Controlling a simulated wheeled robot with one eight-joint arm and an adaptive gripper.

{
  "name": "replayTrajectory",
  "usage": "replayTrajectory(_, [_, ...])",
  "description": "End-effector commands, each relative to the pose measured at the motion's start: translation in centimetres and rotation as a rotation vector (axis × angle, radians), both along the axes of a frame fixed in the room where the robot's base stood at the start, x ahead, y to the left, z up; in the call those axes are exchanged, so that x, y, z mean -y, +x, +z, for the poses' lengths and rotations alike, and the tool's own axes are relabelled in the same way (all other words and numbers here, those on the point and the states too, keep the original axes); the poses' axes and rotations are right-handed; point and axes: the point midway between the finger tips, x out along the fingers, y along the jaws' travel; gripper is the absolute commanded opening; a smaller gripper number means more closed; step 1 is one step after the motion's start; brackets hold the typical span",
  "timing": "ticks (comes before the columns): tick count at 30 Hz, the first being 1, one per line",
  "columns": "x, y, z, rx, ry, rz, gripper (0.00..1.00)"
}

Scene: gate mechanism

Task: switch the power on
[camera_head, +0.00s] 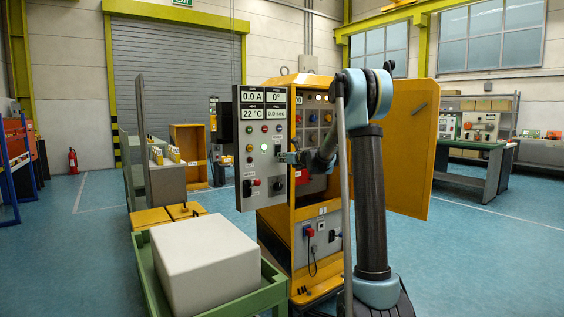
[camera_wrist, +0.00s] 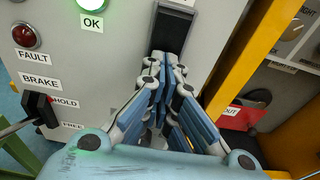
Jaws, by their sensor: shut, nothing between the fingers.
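The grey control panel (camera_head: 262,190) stands at the front of the yellow cabinet, with readouts at its top showing 0.0 A, 0°, 22 °C and 0.0 sec. A black switch or housing (camera_wrist: 172,28) shows at the top of the wrist view. My gripper (camera_wrist: 166,62) is shut and empty, its fingertips at the lower end of this black part; I cannot tell whether they touch. In the head view my gripper (camera_head: 286,157) is at the panel's right side. No label for the black part is readable, and its lever position is hidden.
In the wrist view, a lit green OK lamp (camera_wrist: 91,6) and a dark red FAULT lamp (camera_wrist: 26,36) are at left, above a black BRAKE lever (camera_wrist: 40,108) marked HOLD and FREE. The yellow cabinet edge (camera_wrist: 245,60) is close at right. A white box (camera_head: 205,262) stands in front.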

Motion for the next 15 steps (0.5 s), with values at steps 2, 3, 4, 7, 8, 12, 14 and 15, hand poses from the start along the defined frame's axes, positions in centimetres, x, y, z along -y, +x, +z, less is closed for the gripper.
replayTrajectory(2, [0.5, -0.5, -0.1, 0.0, 0.0, 0.0, 0.0])
replayTrajectory(3, [0.7, -0.8, -0.3, 0.0, 0.0, 0.0, 0.0])
replayTrajectory(4, [1.0, -1.0, -0.3, -0.001, -0.001, 0.0, 0.0])
replayTrajectory(7, [2.0, -2.1, -0.7, -0.001, 0.0, 0.0, 0.0])
replayTrajectory(8, [2.3, -2.5, -0.8, -0.001, 0.0, 0.0, 0.0])
replayTrajectory(12, [4.0, -4.8, -1.2, -0.002, 0.001, 0.0, 0.0])
replayTrajectory(14, [4.7, -5.8, -1.3, -0.001, 0.0, 0.001, 0.0])
replayTrajectory(15, [5.1, -6.4, -1.4, -0.001, 0.0, 0.001, 0.0])
